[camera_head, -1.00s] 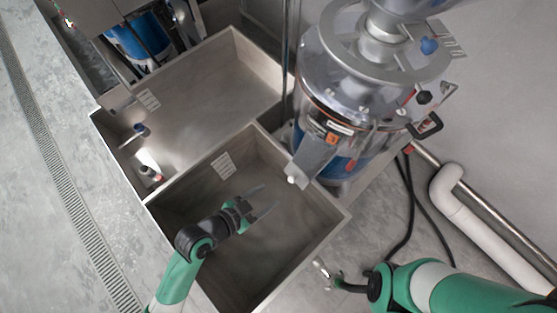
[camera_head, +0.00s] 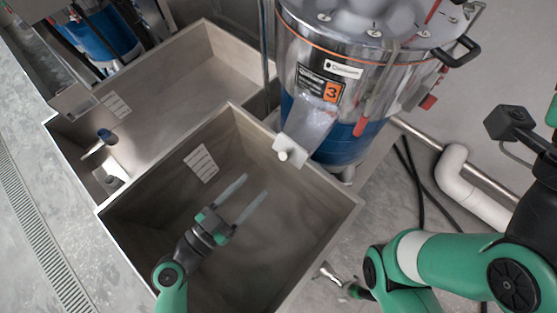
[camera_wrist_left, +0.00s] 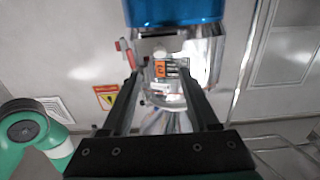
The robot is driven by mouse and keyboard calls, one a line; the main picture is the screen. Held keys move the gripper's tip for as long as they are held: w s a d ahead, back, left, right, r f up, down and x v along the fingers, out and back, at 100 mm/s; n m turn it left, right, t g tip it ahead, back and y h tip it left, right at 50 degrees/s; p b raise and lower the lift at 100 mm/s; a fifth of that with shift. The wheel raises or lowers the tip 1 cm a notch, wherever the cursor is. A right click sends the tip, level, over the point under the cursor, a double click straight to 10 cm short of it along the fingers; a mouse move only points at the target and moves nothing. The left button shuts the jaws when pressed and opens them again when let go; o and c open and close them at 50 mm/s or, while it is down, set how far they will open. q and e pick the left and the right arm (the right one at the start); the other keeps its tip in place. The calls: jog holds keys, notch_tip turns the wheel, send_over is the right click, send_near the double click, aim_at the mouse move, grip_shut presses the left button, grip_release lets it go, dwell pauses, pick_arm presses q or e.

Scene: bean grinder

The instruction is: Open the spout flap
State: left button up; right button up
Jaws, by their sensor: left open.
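A pale spout flap (camera_head: 290,151) with a round white knob sits at the spout's lower end and looks shut. My left gripper (camera_head: 254,186) is open and empty, over the near bin, below and left of the flap and apart from it. In the left wrist view, the left gripper (camera_wrist_left: 160,76) has its fingers spread with the grinder's labelled front (camera_wrist_left: 168,68) between them. The flap is hard to make out there. My right gripper does not show clearly.
The near bin (camera_head: 335,215) has raised walls around my left gripper. A second bin (camera_head: 215,60) adjoins it behind. My right arm (camera_head: 440,258) is at the lower right. A white pipe (camera_head: 470,190) and black cables lie on the right floor.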

aim_at(282, 158)
pick_arm(q)
jog(key=x, duration=1)
jog(key=shift+w+d+p, duration=0.25)
jog(key=shift+p, duration=0.05)
grip_shut()
